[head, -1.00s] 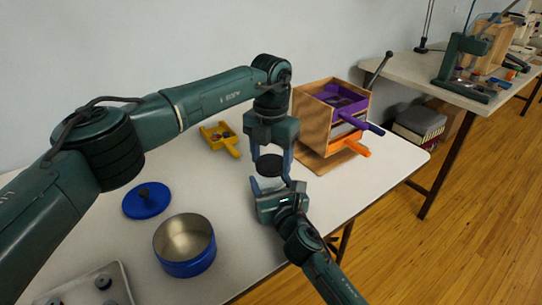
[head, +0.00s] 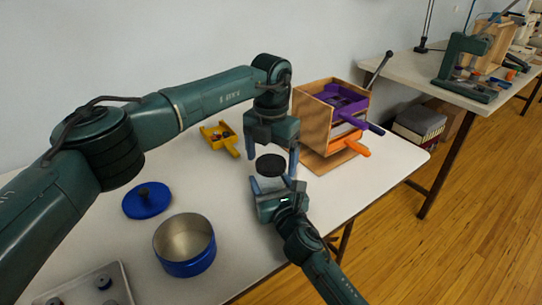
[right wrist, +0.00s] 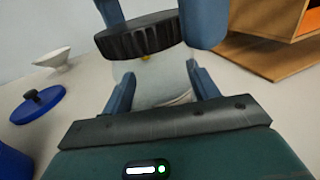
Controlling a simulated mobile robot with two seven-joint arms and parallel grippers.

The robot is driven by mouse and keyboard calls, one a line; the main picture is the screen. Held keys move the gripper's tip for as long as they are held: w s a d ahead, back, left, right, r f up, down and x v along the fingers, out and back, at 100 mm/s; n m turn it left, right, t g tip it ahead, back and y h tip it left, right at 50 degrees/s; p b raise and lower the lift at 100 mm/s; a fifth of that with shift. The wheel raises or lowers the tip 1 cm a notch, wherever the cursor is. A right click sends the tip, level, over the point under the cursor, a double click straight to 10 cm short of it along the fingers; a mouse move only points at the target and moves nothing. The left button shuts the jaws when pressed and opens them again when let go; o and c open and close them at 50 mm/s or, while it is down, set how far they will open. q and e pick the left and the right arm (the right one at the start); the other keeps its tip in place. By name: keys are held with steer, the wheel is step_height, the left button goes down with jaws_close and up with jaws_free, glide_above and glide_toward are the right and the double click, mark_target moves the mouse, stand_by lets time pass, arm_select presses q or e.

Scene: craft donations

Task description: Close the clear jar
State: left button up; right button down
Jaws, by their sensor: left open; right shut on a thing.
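The clear jar (right wrist: 158,80) stands between the fingers of my right gripper (head: 276,188), which is shut on it. The black ridged lid (head: 270,165) sits at the jar's mouth; it also shows in the right wrist view (right wrist: 140,38), looking slightly tilted there. I cannot tell whether it is seated fully. My left gripper (head: 272,160) points down from above, open, with its fingers on either side of the lid. In the head view the jar is mostly hidden by the lid and the right gripper.
A blue round tin (head: 186,262) stands open at the front, with a blue knobbed lid (head: 147,200) behind it. A wooden box (head: 312,118) with purple and orange drawers stands to the right. A tray (head: 125,283) is at the front left.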

arm_select(q)
steer(key=shift+r, duration=0.1)
step_height(320, 180, up, 12)
stand_by(0.4)
arm_select(e)
steer(key=shift+c, duration=1.6)
jaws_free()
steer(key=p+v, duration=0.1)
steer(key=v, duration=1.2)
steer(key=shift+s+d, duration=0.1)
arm_select(q)
steer(key=shift+r, duration=0.55)
